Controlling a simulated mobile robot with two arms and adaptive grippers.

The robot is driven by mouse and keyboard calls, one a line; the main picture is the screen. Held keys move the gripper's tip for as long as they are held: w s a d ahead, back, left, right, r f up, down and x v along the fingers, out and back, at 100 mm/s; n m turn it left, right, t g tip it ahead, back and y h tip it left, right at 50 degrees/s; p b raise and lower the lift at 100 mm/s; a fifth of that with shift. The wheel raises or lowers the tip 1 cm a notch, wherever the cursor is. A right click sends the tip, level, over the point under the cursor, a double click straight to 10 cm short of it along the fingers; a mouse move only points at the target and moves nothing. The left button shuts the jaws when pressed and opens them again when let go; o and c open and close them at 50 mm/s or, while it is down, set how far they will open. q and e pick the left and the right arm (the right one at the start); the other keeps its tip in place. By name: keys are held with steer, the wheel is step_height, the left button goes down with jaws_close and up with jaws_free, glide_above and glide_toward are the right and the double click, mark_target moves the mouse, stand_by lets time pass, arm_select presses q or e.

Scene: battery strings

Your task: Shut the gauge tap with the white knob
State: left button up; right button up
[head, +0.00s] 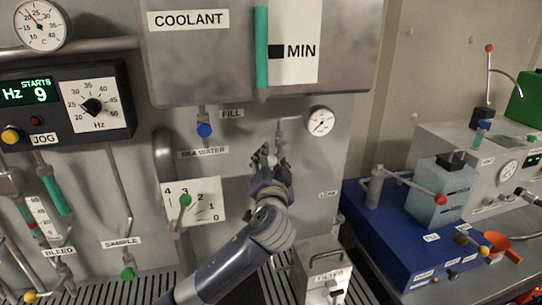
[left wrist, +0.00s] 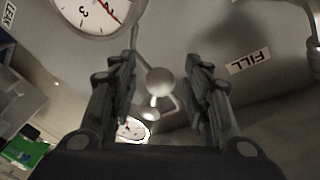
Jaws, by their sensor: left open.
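The tap's white knob (left wrist: 159,82) shows in the left wrist view as a pale ball between my left fingers, with a gap on each side. A thin stem and a second rounded part show just below it. In the head view the knob is not clear, as my left gripper (head: 268,158) covers that spot. The gripper is open, in front of the panel below the gauge (head: 320,121). The gauge also shows at the top of the left wrist view (left wrist: 97,12). My right gripper is not in view.
The coolant tank (head: 200,65) hangs above my gripper. A blue knob (head: 204,130) is to its left, and a green-knobbed lever (head: 185,200) on a numbered plate is lower left. A blue unit (head: 400,235) stands right. A filter box (head: 322,270) is below.

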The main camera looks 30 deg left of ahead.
arm_select(q)
steer(key=shift+w+a, duration=0.25)
steer(key=shift+w, duration=0.1)
steer(key=shift+c, duration=0.3)
jaws_close()
steer(key=shift+f, duration=0.1)
